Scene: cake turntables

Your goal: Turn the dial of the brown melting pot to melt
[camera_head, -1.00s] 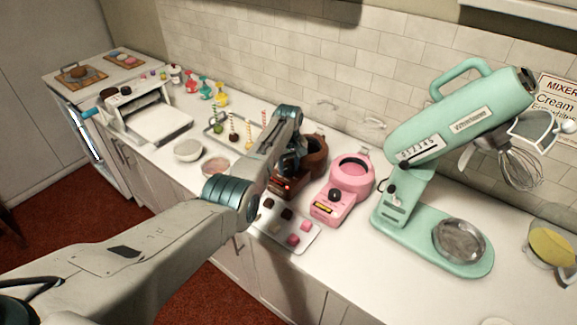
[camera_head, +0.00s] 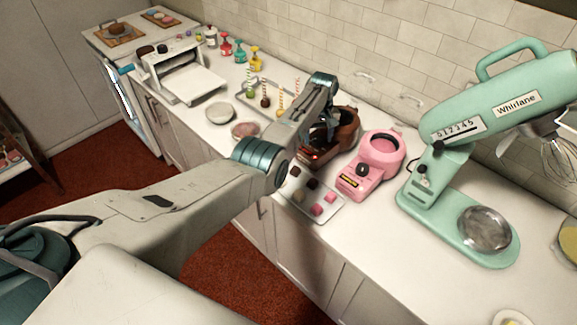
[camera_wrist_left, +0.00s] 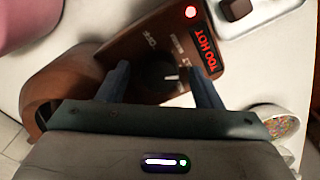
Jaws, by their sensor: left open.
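The brown melting pot (camera_head: 346,135) stands on the counter left of the pink pot, partly hidden by my left gripper (camera_head: 326,125). The left wrist view shows its brown front panel (camera_wrist_left: 135,45) close up. The black dial (camera_wrist_left: 153,76) sits between my two open blue fingers (camera_wrist_left: 158,88), one on either side; I cannot tell whether they touch it. A white pointer mark on the dial points right in this view. An OFF label is above the dial. My right gripper is out of view.
The pink melting pot (camera_head: 382,145) stands close to the right. A tray (camera_head: 322,213) of dark and pink pieces lies in front. A bowl of sprinkles (camera_wrist_left: 280,122) is near the gripper. The mint mixer (camera_head: 450,135) stands further right.

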